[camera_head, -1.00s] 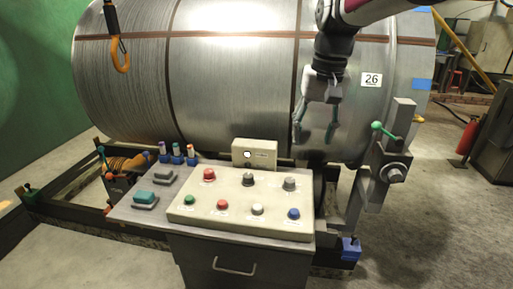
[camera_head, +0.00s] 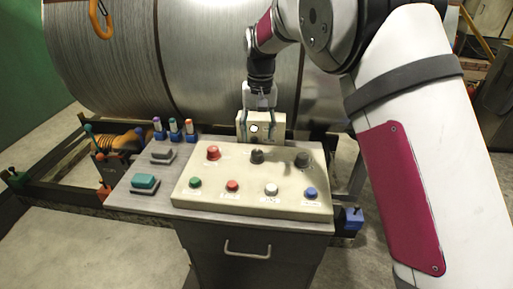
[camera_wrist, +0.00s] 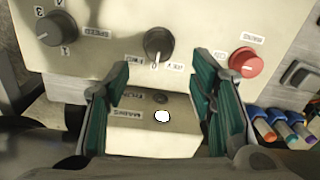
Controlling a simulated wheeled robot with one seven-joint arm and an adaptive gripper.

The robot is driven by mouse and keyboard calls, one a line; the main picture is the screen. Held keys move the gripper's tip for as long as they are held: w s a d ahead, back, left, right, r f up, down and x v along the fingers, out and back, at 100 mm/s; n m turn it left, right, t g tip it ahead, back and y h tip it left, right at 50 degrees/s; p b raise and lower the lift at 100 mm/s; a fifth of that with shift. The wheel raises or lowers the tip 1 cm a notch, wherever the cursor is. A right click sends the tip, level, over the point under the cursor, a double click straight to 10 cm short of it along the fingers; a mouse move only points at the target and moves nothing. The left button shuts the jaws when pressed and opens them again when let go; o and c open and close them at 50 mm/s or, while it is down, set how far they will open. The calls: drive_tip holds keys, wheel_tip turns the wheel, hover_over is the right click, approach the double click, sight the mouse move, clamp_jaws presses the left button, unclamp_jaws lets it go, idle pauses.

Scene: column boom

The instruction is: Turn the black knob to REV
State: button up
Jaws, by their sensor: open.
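The black knob (camera_head: 257,156) stands in the middle of the back row on the cream control panel (camera_head: 215,198). In the wrist view the black knob (camera_wrist: 158,43) shows upside down, with a 0 mark below it and small labels on either side. Its pointer line appears to be at the 0. The labels are too small to read surely. My gripper (camera_head: 259,128) is above and behind the knob, near the small box at the panel's back. In the wrist view my gripper (camera_wrist: 162,72) is open and empty. Its green-padded fingers are apart from the knob.
A grey numbered knob (camera_wrist: 56,28) and a red button (camera_wrist: 245,62) flank the black knob. Several buttons line the panel's front. The light box (camera_head: 273,126) with a lit lamp stands behind. Marker pens (camera_head: 173,127) are at left.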

sight(257, 151)
wheel_tip(257, 151, down, 6)
drive_tip(key=shift+f, duration=0.15)
idle(0.3)
drive_tip(key=c, duration=1.2)
